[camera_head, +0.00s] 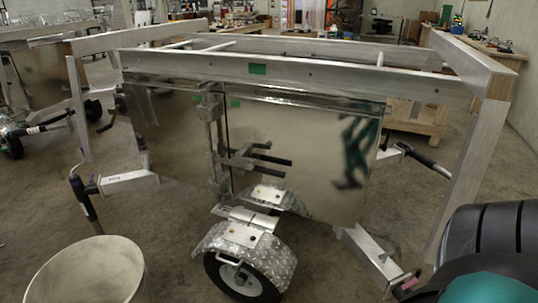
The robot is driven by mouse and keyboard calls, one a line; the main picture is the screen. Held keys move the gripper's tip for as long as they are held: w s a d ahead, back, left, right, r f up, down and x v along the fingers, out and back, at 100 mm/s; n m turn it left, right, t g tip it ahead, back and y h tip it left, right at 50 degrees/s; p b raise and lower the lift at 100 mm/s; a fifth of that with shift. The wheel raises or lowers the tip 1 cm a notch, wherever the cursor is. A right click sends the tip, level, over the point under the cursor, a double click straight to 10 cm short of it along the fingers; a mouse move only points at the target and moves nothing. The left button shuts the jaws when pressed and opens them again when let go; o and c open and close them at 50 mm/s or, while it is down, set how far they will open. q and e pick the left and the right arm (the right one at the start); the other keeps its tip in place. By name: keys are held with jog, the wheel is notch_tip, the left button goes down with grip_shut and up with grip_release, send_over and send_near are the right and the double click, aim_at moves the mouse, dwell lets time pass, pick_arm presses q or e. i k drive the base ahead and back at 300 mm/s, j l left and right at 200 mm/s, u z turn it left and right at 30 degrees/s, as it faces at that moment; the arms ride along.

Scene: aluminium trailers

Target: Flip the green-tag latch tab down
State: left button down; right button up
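Black-tipped handles (268,146) stick out to the right from this post. I cannot make out for certain which piece is the latch tab or how it is turned. Neither of my grippers shows in the head view. A dark and teal shape in the panel is a reflection.
A wheel under a diamond-plate fender (245,240) stands below the panel. Arms with black handles (428,162) stick out at both sides. A round metal top (88,272) is at lower left. A black ribbed and teal shape fills the lower right. Bare floor lies between.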

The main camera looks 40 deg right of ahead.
aim_at(251, 163)
jog(key=i+z, duration=0.25)
jog(key=z, duration=0.15)
jog(key=i+z, duration=0.4)
jog(key=i+j+z, duration=0.1)
jog(key=z, duration=0.3)
jog(key=i+j+z, duration=0.15)
jog(key=i+z, duration=0.15)
jog(key=i+j+z, duration=0.35)
jog(key=i+l, duration=0.1)
